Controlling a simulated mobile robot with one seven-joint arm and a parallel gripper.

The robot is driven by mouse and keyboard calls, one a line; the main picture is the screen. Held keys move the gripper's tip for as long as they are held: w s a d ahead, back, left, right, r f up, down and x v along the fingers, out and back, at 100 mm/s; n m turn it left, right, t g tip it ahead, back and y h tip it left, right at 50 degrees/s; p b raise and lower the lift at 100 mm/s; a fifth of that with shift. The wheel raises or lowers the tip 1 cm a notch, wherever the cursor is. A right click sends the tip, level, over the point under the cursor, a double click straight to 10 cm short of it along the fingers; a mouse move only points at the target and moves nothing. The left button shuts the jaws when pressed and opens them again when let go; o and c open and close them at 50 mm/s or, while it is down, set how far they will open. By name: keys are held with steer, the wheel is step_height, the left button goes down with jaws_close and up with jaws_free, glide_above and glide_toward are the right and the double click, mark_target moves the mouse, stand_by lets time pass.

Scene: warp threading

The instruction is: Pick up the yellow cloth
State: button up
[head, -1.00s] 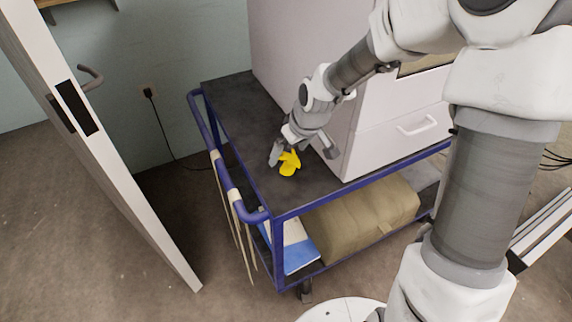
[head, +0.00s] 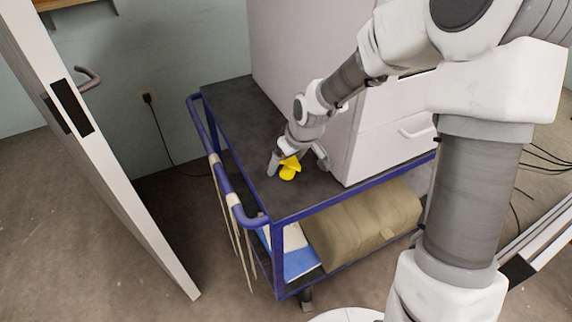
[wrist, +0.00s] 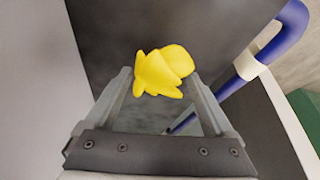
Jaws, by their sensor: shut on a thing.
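The yellow cloth (head: 288,171) is a small crumpled bunch above the dark top of the blue-framed cart, near its left end. My gripper (head: 298,168) points down at it, with grey fingers on either side. In the wrist view, the cloth (wrist: 162,71) sits bunched between the fingertips of my gripper (wrist: 158,82), which is shut on it. I cannot tell whether the cloth still touches the cart top (head: 233,100). Part of the cloth is hidden by the gripper in the head view.
A pale cabinet (head: 300,60) with drawers stands on the cart, close to the right of my gripper. The cart's blue handle (head: 226,184) runs along the left. A tan bundle (head: 365,222) lies on the lower shelf. An open door (head: 110,170) stands further left.

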step_height(320, 180, up, 10)
steer(key=p, duration=0.4)
steer(key=o, duration=0.7)
steer(key=c, duration=0.5)
steer(key=shift+c, duration=0.2)
steer(key=shift+s, duration=0.1)
